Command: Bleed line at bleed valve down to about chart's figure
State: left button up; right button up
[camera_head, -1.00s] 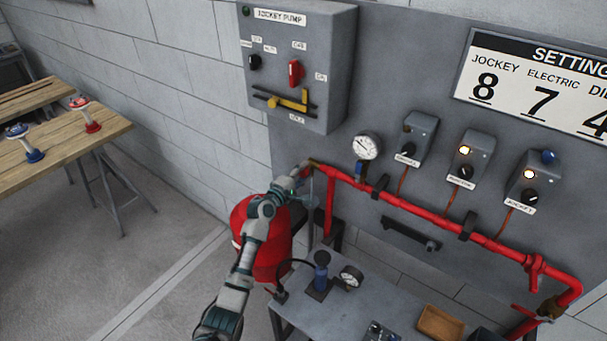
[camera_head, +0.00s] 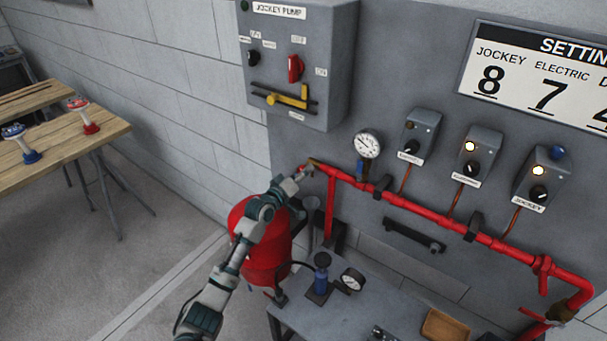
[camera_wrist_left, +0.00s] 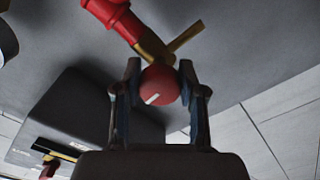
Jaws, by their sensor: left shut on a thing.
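The bleed valve has a red round knob (camera_wrist_left: 160,85) with a white mark, on a brass body (camera_wrist_left: 150,47) at the end of the red pipe in the left wrist view. My left gripper (camera_wrist_left: 160,92) is shut on this knob, with one finger on each side. In the head view my left gripper (camera_head: 299,174) is at the left end of the red pipe (camera_head: 420,212) and hides the knob. The round pressure gauge (camera_head: 367,145) is just above the pipe; its needle is too small to read surely. The settings chart (camera_head: 545,75) reads jockey 8, electric 7; the third figure is cut off.
Three grey switch boxes (camera_head: 477,152) are above the pipe; the middle and right ones have lit lamps. The jockey pump panel (camera_head: 296,62) hangs at the upper middle. A red tank (camera_head: 262,250) and a grey bench (camera_head: 345,312) stand below. A wooden table (camera_head: 60,160) is left.

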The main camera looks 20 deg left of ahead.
pick_arm(q)
jog(key=shift+d+f+m, duration=0.1)
jog(key=shift+f+m, duration=0.4)
jog(key=shift+m, duration=0.5)
pick_arm(e)
jog(key=shift+w+r, duration=0.25)
jog(key=shift+w, duration=0.3)
pick_arm(q)
jog(key=shift+r, duration=0.15)
jog(key=o, duration=1)
jog(key=shift+o, duration=0.6)
jog(key=shift+a+r, duration=0.1)
jog(key=shift+a, duration=0.1)
pick_arm(e)
jog(key=shift+w+a, duration=0.1)
jog(key=shift+w, duration=0.05)
jog(key=shift+r, duration=0.1)
pick_arm(q)
jog(key=shift+s+a, duration=0.1)
jog(key=shift+s, duration=0.1)
jog(key=v, duration=1.1)
jog(key=shift+s+a, duration=0.15)
jog(key=shift+s, duration=0.05)
